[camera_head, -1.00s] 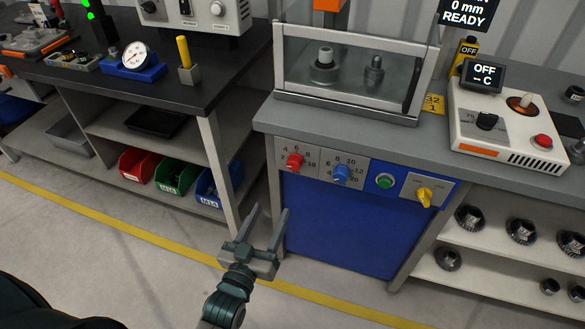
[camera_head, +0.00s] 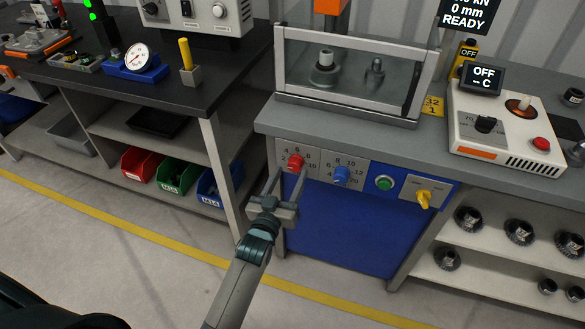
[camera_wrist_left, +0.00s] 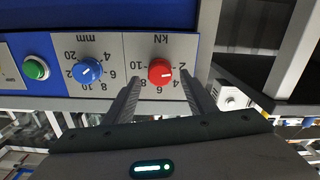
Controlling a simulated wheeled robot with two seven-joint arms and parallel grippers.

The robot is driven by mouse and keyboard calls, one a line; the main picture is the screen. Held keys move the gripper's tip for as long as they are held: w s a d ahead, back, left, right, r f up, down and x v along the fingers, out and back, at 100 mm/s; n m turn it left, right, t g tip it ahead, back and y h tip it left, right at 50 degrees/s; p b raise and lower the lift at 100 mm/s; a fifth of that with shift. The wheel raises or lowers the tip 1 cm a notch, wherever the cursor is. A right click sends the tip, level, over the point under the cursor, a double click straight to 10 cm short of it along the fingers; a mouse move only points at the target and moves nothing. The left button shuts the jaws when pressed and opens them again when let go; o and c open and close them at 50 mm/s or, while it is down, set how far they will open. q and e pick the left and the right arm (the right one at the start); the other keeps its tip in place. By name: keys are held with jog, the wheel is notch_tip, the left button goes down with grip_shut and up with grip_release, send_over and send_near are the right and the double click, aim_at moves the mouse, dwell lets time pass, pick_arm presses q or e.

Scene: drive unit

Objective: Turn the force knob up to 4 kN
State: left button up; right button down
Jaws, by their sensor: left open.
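The red force knob (camera_head: 295,162) sits on the front panel of the grey bench, on the plate marked kN. It also shows, upside down, in the left wrist view (camera_wrist_left: 160,71), where its white mark appears to point toward the 2. My left gripper (camera_head: 288,175) is open and empty, just in front of and slightly below the knob. In the left wrist view its fingers (camera_wrist_left: 161,83) stand to either side of the knob, with the knob around or just beyond the tips. I cannot tell whether they touch the panel. My right gripper is not in view.
A table leg (camera_head: 220,175) stands to the left. The display (camera_head: 467,14) reads 0 mm READY; its kN value is cut off.

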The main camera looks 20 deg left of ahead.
aim_at(293, 168)
pick_arm(q)
jog(key=w, duration=0.2)
jog(key=shift+w, duration=0.6)
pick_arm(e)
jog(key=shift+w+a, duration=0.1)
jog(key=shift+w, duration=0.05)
pick_arm(q)
jog(key=shift+c, duration=0.4)
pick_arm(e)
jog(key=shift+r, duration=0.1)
pick_arm(q)
jog(key=c, duration=1)
jog(key=shift+o, duration=0.2)
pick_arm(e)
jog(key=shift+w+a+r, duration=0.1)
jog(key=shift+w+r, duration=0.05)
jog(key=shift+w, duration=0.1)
